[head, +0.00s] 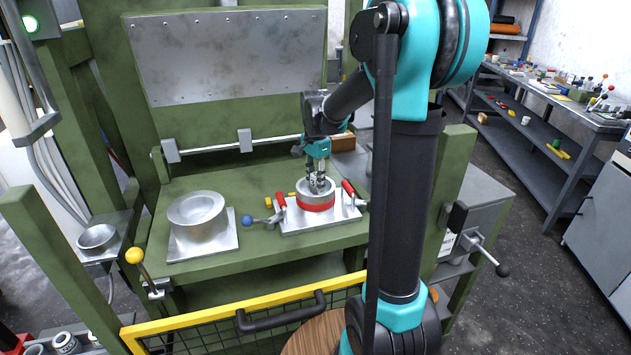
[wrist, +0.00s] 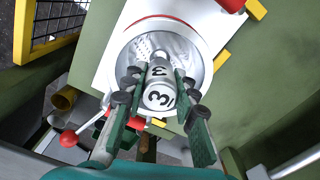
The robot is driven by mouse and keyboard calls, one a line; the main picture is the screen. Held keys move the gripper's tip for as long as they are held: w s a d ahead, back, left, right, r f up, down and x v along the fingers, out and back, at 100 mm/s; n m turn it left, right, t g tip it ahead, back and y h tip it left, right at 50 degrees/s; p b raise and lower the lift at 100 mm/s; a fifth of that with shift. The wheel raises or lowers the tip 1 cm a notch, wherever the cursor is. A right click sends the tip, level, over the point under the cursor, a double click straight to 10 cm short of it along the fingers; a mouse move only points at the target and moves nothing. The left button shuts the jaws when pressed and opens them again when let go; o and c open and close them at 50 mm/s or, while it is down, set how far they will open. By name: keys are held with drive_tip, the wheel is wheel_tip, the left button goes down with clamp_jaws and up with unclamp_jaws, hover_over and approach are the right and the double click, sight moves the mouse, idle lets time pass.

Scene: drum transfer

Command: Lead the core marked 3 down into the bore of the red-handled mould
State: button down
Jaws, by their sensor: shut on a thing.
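The core marked 3 (wrist: 160,88) is a grey metal cylinder with a narrower neck, and its numbered end faces the wrist camera. My gripper (wrist: 157,92) is shut on it, with a finger on either side. In the head view my gripper (head: 317,186) points down over the red-handled mould (head: 317,203), a metal ring with a red band on a pale plate between two red handles. In the wrist view the core overlaps the mould's open bore (wrist: 183,50). Its far end lies within the rim outline; how deep it reaches cannot be told.
A plain metal mould (head: 197,211) on its own plate stands to the left on the green press bed (head: 290,262). A yellow guard rail (head: 240,312) runs along the front.

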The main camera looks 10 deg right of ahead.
drive_tip(key=shift+f, duration=1.45)
drive_tip(key=shift+f, duration=0.3)
drive_tip(key=shift+f, duration=0.15)
drive_tip(key=c, duration=1.1)
unclamp_jaws()
wheel_tip(320, 180, up, 12)
